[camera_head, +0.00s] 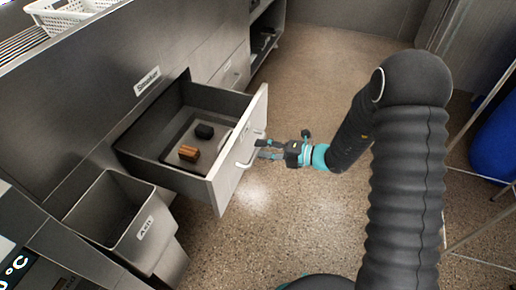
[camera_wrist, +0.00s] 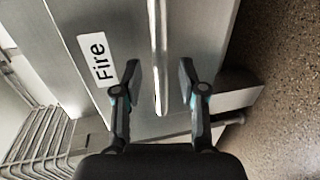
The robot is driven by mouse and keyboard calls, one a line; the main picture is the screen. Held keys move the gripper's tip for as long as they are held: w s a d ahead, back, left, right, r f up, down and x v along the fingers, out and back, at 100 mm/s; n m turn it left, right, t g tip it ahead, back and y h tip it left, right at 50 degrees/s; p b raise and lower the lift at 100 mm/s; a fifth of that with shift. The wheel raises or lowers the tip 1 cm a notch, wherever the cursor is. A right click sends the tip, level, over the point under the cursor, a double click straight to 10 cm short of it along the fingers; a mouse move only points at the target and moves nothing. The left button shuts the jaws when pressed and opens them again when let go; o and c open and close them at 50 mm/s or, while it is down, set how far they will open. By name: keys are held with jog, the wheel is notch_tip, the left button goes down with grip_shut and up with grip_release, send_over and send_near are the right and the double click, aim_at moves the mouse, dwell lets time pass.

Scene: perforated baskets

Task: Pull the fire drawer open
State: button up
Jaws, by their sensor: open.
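The fire drawer (camera_head: 222,196) stands pulled out from the metal cabinet in the head view, with its inside showing. In the wrist view its front carries a "Fire" label (camera_wrist: 95,62). The bar handle (camera_head: 243,158) is on the drawer front; in the wrist view the handle (camera_wrist: 158,50) runs between the two fingers. My gripper (camera_head: 260,149) is at the handle from the right side. In the wrist view my gripper (camera_wrist: 160,75) is open, one finger on each side of the handle, with visible gaps. Whether a finger touches the handle is unclear.
A dark lump (camera_head: 205,131) and a brown block (camera_head: 189,153) lie in the drawer. An open bin labelled "Ash" (camera_head: 118,240) is at the lower left. A "Smoker" label (camera_head: 147,82) marks the cabinet. A blue object (camera_head: 497,145) stands far right. Open floor lies beyond the drawer.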

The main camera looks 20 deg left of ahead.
jog(key=v, duration=0.9)
jog(key=shift+d, duration=0.25)
jog(key=s+d+n+g+h, duration=0.65)
jog(key=s+n, duration=0.55)
jog(key=n, duration=1)
jog(key=s+d+r+n+t+h, duration=0.4)
jog(key=d+r+n+t, duration=0.2)
jog(key=d+r, duration=0.3)
jog(key=s+d+r+n+t+h, duration=0.4)
jog(key=d+r+n+t+h, duration=0.1)
jog(key=d+r, duration=0.4)
notch_tip(320, 180, up, 3)
jog(key=n+t, duration=0.1)
jog(key=n, duration=0.1)
jog(key=shift+s+d+f+n, duration=0.25)
jog(key=shift+s+d+n, duration=0.05)
jog(key=shift+n, duration=0.1)
